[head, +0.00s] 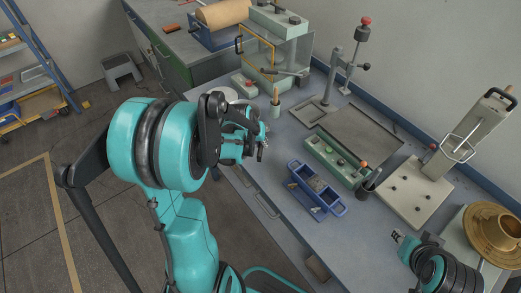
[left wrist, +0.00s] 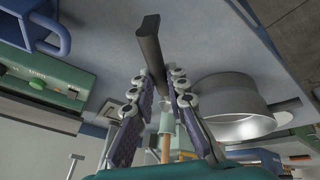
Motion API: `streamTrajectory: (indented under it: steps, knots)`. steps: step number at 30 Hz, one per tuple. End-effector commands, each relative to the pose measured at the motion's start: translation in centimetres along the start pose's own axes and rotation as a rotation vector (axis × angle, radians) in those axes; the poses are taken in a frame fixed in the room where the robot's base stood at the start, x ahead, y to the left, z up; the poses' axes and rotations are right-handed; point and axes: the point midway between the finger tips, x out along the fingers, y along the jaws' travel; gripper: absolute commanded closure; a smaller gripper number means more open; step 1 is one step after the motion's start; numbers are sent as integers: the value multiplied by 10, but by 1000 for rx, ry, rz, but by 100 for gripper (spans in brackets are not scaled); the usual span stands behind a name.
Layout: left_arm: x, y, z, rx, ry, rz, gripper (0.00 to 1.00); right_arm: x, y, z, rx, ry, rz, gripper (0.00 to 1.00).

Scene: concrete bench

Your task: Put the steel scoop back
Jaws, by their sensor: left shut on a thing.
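My left gripper (head: 262,146) is over the near-left edge of the bench. In the left wrist view its two padded fingers (left wrist: 162,105) are closed on a dark bar-like handle (left wrist: 150,45), which I take for the steel scoop's handle. The handle sticks out past the fingers. The scoop's steel part cannot be made out, and the held thing is hardly visible in the head view. My right gripper (head: 398,237) is at the lower right above the bench; whether it is open is unclear.
A round metal vessel (left wrist: 228,108) stands near my left gripper. A light green cup with a wooden-handled tool (head: 275,98) stands behind it. A blue caddy (head: 327,205) and a green button console (head: 333,160) stand right of it. Bare bench (head: 275,165) lies between gripper and caddy.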

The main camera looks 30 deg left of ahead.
Motion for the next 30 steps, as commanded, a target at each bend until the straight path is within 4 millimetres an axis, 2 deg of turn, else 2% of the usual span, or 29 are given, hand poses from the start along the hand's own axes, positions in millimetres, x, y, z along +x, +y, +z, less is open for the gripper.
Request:
streamTrajectory:
  steps: [3, 6, 17, 18, 20, 30]
  knots:
    - [22, -4, 9, 0, 0, 0, 100, 12, 0, 8, 0, 0, 0, 70]
    - [30, -6, 12, 0, 0, 0, 100, 15, 0, 11, 0, 0, 0, 70]
    - [32, -6, 14, 0, 0, 0, 100, 17, 0, 12, 0, 0, 0, 70]
    - [32, -6, 13, 0, 0, 0, 78, 16, 0, 12, 0, 0, 0, 70]
    - [31, -6, 13, 0, 0, 0, 65, 16, 0, 11, 0, 0, 0, 70]
    - [29, -5, 12, 0, 0, 0, 65, 14, 0, 10, 0, 0, 0, 70]
